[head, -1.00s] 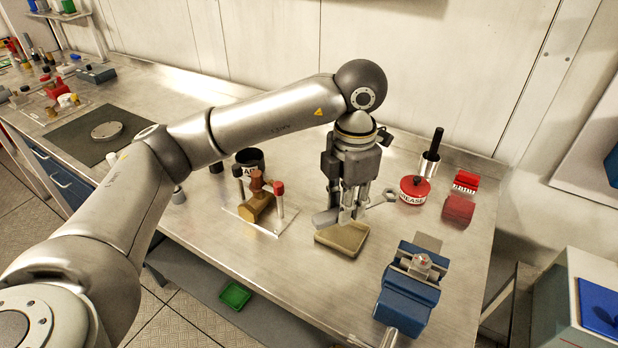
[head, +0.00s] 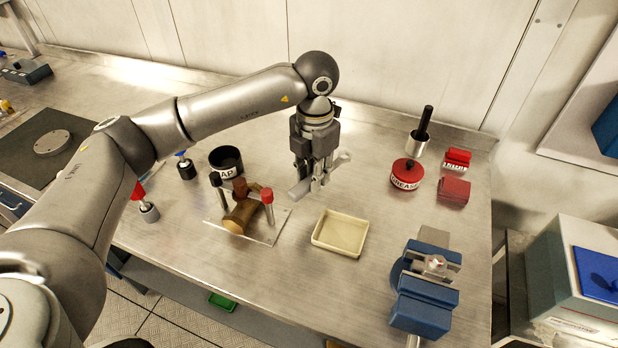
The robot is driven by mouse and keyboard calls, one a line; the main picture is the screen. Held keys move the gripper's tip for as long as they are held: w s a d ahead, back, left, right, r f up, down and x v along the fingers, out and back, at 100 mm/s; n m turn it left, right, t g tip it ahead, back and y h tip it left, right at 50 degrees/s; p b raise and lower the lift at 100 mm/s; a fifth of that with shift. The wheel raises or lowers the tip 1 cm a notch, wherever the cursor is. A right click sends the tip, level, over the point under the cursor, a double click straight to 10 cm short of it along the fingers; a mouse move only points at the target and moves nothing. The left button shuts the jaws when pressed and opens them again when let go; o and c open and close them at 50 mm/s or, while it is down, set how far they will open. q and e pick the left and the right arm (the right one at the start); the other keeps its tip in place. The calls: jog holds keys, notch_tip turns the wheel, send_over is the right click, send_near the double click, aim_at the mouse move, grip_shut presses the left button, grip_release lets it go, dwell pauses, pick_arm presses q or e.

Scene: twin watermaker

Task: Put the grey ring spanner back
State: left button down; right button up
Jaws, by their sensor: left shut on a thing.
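The grey ring spanner (head: 342,158) is held in my left gripper (head: 316,186), with one end sticking out to the right and the other out to the lower left. My left gripper points down and is shut on the spanner, above the steel bench behind the cream tray. The fingers hide the middle of the spanner. I cannot tell how high it is above the bench. My right gripper is not in view.
An empty cream tray (head: 316,239) lies in front of the gripper. A clear stand with a brown mallet (head: 243,215) and a black pot (head: 226,161) are left. A red grease tin (head: 406,174), red blocks (head: 454,190) and a blue vise (head: 424,302) are right.

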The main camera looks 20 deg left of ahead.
pick_arm(q)
jog(key=p, duration=0.1)
send_over(309, 196)
jog(key=f, duration=0.4)
jog(key=shift+s+d+f, duration=0.15)
jog(key=shift+s+d, duration=0.15)
jog(key=shift+s, duration=0.1)
jog(key=shift+w+a+f, duration=0.25)
jog(key=shift+w+f, duration=0.15)
jog(key=shift+f, duration=0.2)
notch_tip(309, 196, down, 3)
jog(key=shift+f+p, duration=0.1)
jog(key=shift+p, duration=0.5)
jog(key=shift+w, duration=0.1)
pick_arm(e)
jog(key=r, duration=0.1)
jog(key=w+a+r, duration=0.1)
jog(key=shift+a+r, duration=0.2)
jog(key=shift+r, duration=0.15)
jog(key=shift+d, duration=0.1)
pick_arm(q)
jog(key=shift+f+b, duration=0.35)
jog(key=c, duration=1.3)
grip_release()
jog(key=shift+r, duration=0.1)
jog(key=shift+o, duration=0.2)
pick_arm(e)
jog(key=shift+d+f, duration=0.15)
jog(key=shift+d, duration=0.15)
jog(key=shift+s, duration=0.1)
